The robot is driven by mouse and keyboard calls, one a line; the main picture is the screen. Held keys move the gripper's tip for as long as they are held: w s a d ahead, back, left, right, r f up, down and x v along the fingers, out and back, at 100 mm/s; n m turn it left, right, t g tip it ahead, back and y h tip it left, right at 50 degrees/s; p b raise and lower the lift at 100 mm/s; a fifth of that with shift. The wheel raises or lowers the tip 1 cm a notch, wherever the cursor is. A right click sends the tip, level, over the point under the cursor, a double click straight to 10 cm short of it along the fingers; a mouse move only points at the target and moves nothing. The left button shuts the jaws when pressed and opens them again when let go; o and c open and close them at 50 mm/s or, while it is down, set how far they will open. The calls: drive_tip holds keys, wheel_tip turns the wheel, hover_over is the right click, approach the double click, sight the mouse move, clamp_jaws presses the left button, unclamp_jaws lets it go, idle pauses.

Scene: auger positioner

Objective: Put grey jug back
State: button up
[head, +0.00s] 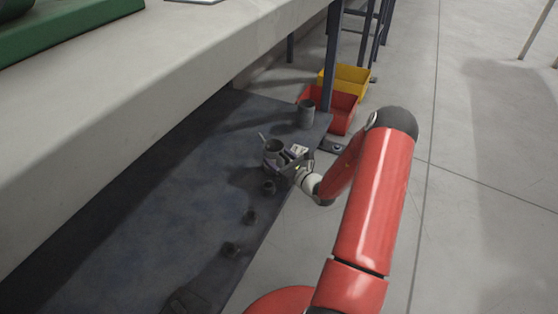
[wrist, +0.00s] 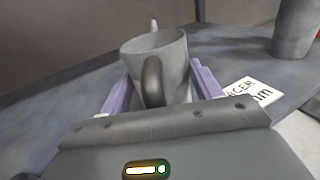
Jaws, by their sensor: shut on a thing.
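The grey jug (head: 274,150) is upright over the dark blue lower shelf (head: 150,190), close to the shelf's right edge. It also shows in the wrist view (wrist: 158,50), with its handle (wrist: 153,82) towards me and a small projection on its far side. My gripper (wrist: 162,80) is shut on the jug, a purple finger on either side of it. I cannot tell whether the jug's base touches the shelf. A white printed label (wrist: 252,92) lies right of the jug, and shows in the head view (head: 299,149).
A grey cylindrical vessel (head: 306,112) stands near the shelf's far corner. Several small dark pieces (head: 250,216) line the shelf's right side. Red (head: 342,112) and yellow (head: 348,80) bins are on the floor beyond. The pale upper bench (head: 130,105) overhangs the left.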

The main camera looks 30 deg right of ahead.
drive_tip(key=shift+f, duration=0.15)
drive_tip(key=o, duration=1.2)
drive_tip(key=shift+o, duration=0.2)
